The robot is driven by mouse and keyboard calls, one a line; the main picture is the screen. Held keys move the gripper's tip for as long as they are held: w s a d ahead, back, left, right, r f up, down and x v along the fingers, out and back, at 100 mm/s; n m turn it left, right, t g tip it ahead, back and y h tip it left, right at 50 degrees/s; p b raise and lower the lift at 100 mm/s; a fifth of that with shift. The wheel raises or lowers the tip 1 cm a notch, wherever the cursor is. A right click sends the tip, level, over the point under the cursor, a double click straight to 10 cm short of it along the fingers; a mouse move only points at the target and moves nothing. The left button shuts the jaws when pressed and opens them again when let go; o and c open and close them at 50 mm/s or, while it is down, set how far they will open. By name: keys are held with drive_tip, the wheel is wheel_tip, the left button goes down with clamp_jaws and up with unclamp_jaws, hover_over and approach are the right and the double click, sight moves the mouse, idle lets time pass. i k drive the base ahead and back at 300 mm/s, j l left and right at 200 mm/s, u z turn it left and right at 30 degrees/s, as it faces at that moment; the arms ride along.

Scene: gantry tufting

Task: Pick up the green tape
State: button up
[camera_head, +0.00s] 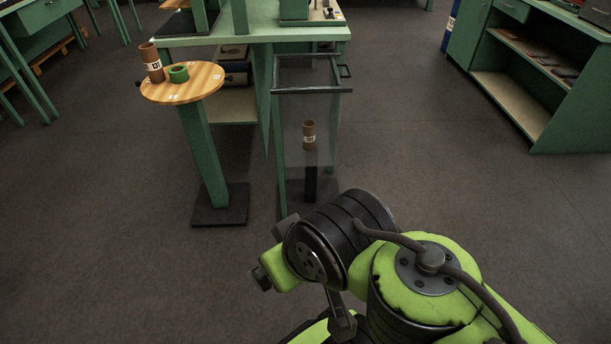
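The green tape (179,73) is a small ring lying flat on a round wooden table top (205,88). It sits just right of a brown cylinder with a white label (152,62), which stands upright on the same top. My arm is folded in the lower middle of the view. Its end, with my gripper (268,254), is low and far from the tape, with open floor between them. The fingers are not clear enough to show their state. Nothing is seen touching the tape.
The round top stands on a green post with a dark base (220,204). A clear-walled stand (311,90) with another brown labelled cylinder (309,134) is to its right. A green workbench (300,33) is behind. A shelf unit (556,125) is at right. The nearer floor is clear.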

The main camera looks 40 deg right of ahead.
sight(178, 74)
drive_tip(key=i+u, duration=0.15)
drive_tip(key=i, duration=0.4)
drive_tip(key=i+l+u, duration=0.15)
drive_tip(key=i, duration=0.4)
drive_tip(key=i+l+u, duration=0.15)
drive_tip(key=i, duration=0.4)
drive_tip(key=i+l+u, duration=0.15)
drive_tip(key=i+l, duration=0.15)
drive_tip(key=i, duration=0.2)
